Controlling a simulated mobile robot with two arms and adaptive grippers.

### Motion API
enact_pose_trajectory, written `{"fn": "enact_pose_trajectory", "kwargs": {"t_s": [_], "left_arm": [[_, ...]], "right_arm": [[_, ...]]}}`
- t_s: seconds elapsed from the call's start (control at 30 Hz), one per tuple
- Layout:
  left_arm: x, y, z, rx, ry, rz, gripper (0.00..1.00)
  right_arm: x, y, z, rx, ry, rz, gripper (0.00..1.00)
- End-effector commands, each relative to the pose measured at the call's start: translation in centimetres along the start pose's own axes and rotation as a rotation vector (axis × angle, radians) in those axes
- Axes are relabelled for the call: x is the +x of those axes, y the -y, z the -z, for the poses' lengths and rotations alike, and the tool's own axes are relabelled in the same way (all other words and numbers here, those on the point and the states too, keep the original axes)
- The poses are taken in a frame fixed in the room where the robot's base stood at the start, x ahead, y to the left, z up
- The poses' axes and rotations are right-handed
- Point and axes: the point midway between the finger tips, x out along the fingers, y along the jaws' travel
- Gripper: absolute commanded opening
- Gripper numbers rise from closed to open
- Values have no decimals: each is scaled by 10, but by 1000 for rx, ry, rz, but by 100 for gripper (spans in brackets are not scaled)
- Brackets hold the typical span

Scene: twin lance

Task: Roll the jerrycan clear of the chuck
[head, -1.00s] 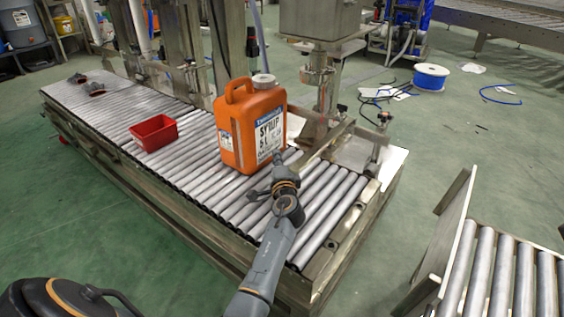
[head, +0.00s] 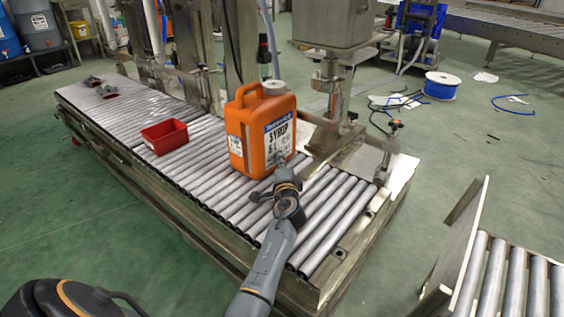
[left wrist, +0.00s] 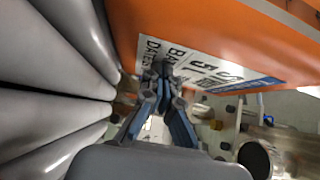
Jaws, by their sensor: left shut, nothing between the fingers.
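My left gripper (head: 280,158) is shut and empty, in front of the lower part of the label. In the left wrist view the closed fingertips (left wrist: 160,72) are at the label's lower edge, touching or very close; I cannot tell which. The jerrycan (left wrist: 200,28) fills the top there. A steel head (head: 331,75), possibly the chuck, hangs behind and right of the jerrycan. My right gripper is not in view.
A red bin (head: 164,136) sits on the roller conveyor (head: 205,152) left of the jerrycan, with small dark parts (head: 93,81) farther along. Steel posts and a frame stand behind. Bare rollers lie at the near right end. Another roller conveyor (head: 489,275) is at lower right.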

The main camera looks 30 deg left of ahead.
Motion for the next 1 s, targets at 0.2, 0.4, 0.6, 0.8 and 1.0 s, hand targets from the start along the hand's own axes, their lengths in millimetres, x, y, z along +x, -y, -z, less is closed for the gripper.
{"fn": "enact_pose_trajectory", "kwargs": {"t_s": [0.2,0.4,0.6,0.8,1.0], "left_arm": [[11,1,-12,1,4,2,0],[20,0,-21,1,4,0,0],[29,0,-30,0,3,1,0],[38,1,-40,1,4,1,0],[45,1,-47,-1,4,1,0]], "right_arm": [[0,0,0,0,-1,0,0],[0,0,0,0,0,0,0],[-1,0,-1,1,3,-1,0],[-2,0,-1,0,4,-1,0],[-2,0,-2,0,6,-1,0]]}}
